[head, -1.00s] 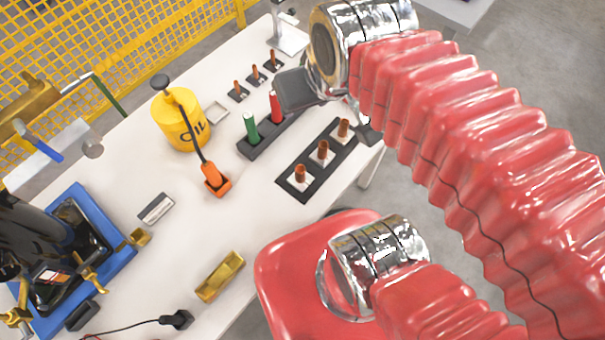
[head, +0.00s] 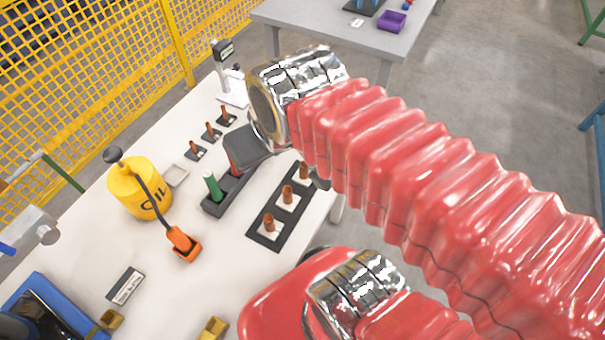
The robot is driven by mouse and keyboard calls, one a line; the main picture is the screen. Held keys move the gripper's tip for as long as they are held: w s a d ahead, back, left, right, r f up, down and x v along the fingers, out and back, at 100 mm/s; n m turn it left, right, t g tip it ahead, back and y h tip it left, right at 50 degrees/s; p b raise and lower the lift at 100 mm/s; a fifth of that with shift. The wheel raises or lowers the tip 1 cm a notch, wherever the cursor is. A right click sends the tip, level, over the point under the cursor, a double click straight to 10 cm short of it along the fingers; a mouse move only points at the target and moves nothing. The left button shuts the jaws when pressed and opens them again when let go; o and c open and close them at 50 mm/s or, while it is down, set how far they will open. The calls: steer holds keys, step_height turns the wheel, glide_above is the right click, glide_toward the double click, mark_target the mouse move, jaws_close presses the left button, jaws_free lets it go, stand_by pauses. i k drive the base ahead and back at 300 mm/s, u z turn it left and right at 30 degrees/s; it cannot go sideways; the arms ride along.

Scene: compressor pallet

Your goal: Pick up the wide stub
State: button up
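Three copper-brown stubs stand upright on white squares in a black tray (head: 255,238): a near stub (head: 269,222), a middle stub (head: 287,194) and a far stub (head: 304,171). Three slimmer-looking copper stubs stand on separate small black pads farther back, one of them here (head: 194,148). I cannot tell which stub is the wide one. My gripper is mostly hidden behind my chrome wrist and red sleeve. A dark grey plate of it (head: 250,145) shows over the bench, left of the far tray stub. Its fingertips and anything between them are not clear.
A dark holder (head: 217,200) with a green cylinder (head: 213,185) and a partly hidden red one stands left of the tray. A yellow oil can (head: 140,190), an orange-based tool (head: 184,243) and a grey block (head: 126,286) are on the white bench (head: 180,310).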

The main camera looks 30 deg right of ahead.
mark_target(301, 176)
steer(key=u, duration=0.95)
steer(key=k, duration=0.55)
steer(key=z, duration=0.1)
